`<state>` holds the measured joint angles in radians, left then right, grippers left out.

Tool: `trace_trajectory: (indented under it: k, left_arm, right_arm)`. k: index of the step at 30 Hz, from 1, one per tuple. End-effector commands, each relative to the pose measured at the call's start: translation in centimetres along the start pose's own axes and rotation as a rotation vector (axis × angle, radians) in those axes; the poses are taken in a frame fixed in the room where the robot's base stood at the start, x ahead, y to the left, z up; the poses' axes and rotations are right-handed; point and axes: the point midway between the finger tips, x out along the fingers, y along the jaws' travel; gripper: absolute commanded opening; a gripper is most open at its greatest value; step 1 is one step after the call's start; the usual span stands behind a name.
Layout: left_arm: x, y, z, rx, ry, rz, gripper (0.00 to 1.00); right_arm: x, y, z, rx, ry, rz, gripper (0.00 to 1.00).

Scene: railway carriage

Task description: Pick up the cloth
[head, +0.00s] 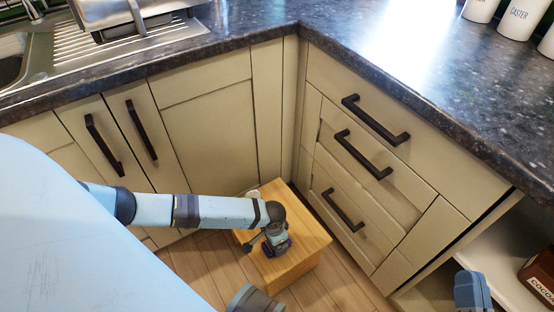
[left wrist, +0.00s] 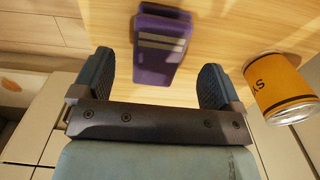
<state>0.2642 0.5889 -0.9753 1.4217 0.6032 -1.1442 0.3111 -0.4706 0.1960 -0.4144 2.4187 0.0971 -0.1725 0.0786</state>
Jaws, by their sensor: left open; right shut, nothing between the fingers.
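The cloth (left wrist: 155,70) is purple and folded, with pale stripes. It lies on a light wooden block (head: 307,243) on the floor. In the left wrist view the cloth lies ahead of my open left gripper (left wrist: 157,85), its near end between the fingers' lines, with nothing gripped. My right gripper (head: 472,289) shows only in part at the bottom right edge, shut and empty, away from the block.
Cabinets and drawers with black handles (head: 362,154) enclose the block on two sides. The dark worktop (head: 250,35) overhangs. An open shelf (head: 510,260) is at the right.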

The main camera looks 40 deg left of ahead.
Motion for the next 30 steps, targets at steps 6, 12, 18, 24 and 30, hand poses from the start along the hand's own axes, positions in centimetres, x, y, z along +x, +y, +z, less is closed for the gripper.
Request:
trace_trajectory:
  k: [6, 12, 18, 24, 30]
  left_arm:
    - [3.8, 0.0, -0.3, 0.0, -0.001, 0.001, 0.92]
    - [4.6, 0.0, -0.2, 0.0, -0.002, 0.0, 0.92]
    - [4.5, 0.0, -0.2, 0.0, -0.001, 0.0, 0.85]
    - [4.5, 0.0, -0.2, 0.0, -0.001, 0.0, 0.39]
    - [4.5, 0.0, -0.2, 0.0, -0.001, 0.0, 0.38]
  right_arm:
    - [-0.1, 0.1, 2.3, 0.012, -0.048, -0.019, 0.0]
    - [-0.1, 0.2, 3.0, 0.014, -0.083, -0.021, 0.0]
    - [-0.1, 0.2, 2.9, 0.014, -0.083, -0.021, 0.0]
    - [-0.1, 0.2, 2.9, 0.013, -0.083, -0.02, 0.0]
    - [-0.1, 0.2, 2.9, 0.014, -0.083, -0.02, 0.0]
